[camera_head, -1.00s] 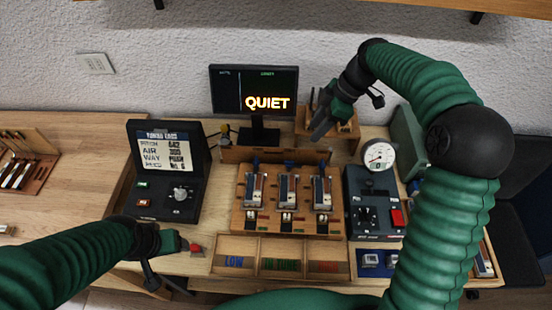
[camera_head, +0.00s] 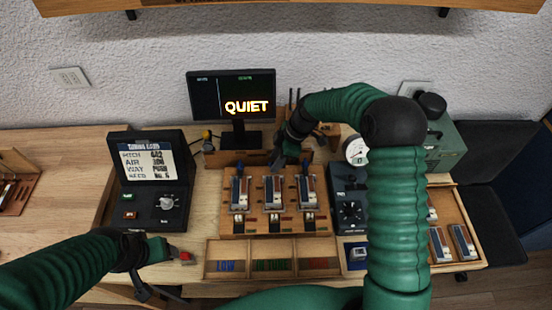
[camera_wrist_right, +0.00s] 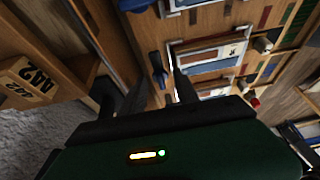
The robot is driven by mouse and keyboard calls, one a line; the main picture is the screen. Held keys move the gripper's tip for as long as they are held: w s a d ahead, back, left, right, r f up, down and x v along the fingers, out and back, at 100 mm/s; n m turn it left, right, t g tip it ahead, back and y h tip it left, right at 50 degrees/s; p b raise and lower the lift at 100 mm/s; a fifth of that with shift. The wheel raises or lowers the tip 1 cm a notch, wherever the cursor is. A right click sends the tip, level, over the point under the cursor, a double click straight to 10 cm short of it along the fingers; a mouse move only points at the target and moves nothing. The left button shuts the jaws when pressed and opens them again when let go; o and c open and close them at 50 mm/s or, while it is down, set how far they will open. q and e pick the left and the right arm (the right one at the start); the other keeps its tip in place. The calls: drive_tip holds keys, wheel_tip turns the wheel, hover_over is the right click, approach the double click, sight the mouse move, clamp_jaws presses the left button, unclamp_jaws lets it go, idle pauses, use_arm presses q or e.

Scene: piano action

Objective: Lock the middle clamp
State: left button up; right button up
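A wooden fixture (camera_head: 275,223) at mid-table carries three clamp stations, each with a small block and a blue lever behind it. The middle clamp's block (camera_head: 274,192) is in the middle station. My right gripper (camera_head: 279,160) is over the back of the fixture, by the middle lever, and partly hides it. In the right wrist view the fingers (camera_wrist_right: 160,88) are apart, with a blue lever (camera_wrist_right: 157,66) at the gap between their tips. I cannot tell whether they touch it. My left gripper (camera_head: 178,255) is at the table's front left, beside a small red thing; its fingers are unclear.
A monitor (camera_head: 232,103) reading "QUIET" stands behind the fixture. A tuning display box (camera_head: 150,165) is left; a black control box (camera_head: 349,203) and round gauge (camera_head: 355,151) are right. Labelled bins (camera_head: 272,245) lie in front. A tray (camera_head: 465,210) with blocks is far right.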

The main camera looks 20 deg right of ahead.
clamp_jaws()
